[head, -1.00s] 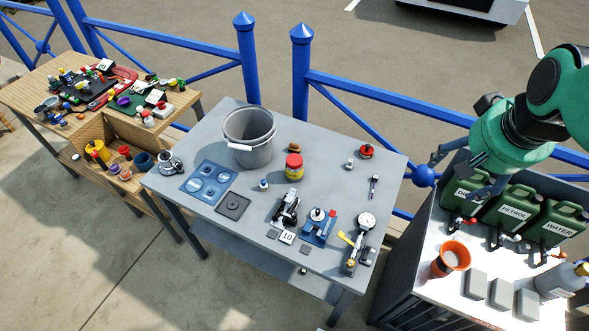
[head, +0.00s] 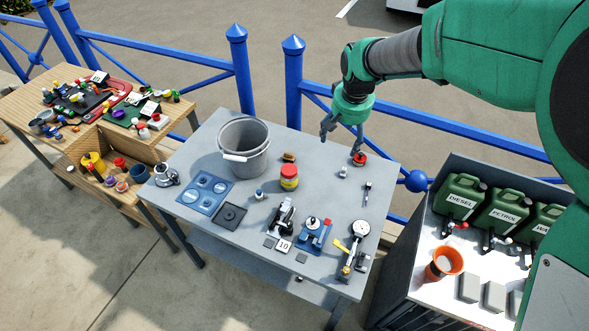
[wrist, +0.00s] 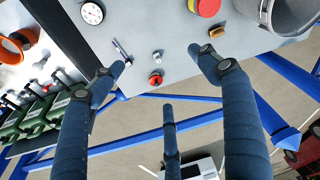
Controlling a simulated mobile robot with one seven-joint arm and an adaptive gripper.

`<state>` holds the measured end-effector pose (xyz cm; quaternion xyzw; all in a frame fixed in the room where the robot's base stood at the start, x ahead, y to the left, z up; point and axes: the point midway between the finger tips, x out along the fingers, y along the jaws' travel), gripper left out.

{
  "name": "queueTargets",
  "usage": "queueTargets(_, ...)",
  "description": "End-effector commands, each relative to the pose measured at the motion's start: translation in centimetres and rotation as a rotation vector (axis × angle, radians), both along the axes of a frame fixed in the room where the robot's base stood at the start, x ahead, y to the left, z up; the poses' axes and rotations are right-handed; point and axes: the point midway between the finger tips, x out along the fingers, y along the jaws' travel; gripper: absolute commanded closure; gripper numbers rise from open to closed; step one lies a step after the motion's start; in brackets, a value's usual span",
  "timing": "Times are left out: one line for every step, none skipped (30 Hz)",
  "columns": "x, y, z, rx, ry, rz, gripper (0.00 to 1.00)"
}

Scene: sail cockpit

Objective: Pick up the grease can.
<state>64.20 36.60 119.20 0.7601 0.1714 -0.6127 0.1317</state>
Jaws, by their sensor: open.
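The grease can seems to be the yellow can with a red lid (head: 289,178), standing upright on the grey table (head: 215,240), right of the bucket. In the wrist view the can (wrist: 206,7) is at the top edge, partly cut off. My gripper (head: 341,138) is open and empty, up and to the right of the can in the head view, over the table's back edge. In the wrist view its blue fingers (wrist: 158,72) are spread wide, with nothing between them touching. The can is clear of the fingers.
A grey bucket (head: 243,148) stands left of the can, with a small brown block (head: 289,156) behind it. A small red-topped item (head: 359,159) lies near my gripper. Gauges and devices (head: 313,232) crowd the front. Blue railing (head: 440,133) runs behind the table.

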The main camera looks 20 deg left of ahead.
Motion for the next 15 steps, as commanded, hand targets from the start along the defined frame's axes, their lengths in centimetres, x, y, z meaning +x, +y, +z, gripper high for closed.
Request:
queueTargets(0.2, 1.8, -1.5, -0.007, 0.012, 0.016, 0.25)
queueTargets(0.3, 2.7, -2.2, -0.010, 0.015, 0.024, 0.25)
queueTargets(0.5, 4.0, -3.2, -0.013, 0.021, 0.036, 0.25)
queueTargets(0.5, 4.9, -4.0, -0.015, 0.025, 0.043, 0.25)
queueTargets(0.6, 5.8, -4.8, -0.018, 0.029, 0.051, 0.25)
queueTargets(0.6, 7.1, -6.0, -0.022, 0.035, 0.063, 0.25)
queueTargets(0.6, 8.0, -6.7, -0.025, 0.039, 0.070, 0.25)
queueTargets(0.6, 8.9, -7.6, -0.028, 0.044, 0.078, 0.25)
queueTargets(0.5, 10.1, -8.7, -0.031, 0.047, 0.089, 0.25)
queueTargets(0.5, 10.9, -9.6, -0.034, 0.053, 0.096, 0.25)
queueTargets(0.4, 11.7, -10.3, -0.036, 0.056, 0.104, 0.25)
queueTargets(0.2, 12.8, -11.4, -0.041, 0.060, 0.113, 0.25)
queueTargets(0.1, 13.4, -12.1, -0.042, 0.064, 0.118, 0.25)
queueTargets(0.0, 14.1, -12.8, -0.045, 0.066, 0.124, 0.25)
queueTargets(-0.2, 14.9, -13.6, -0.047, 0.069, 0.131, 0.25)
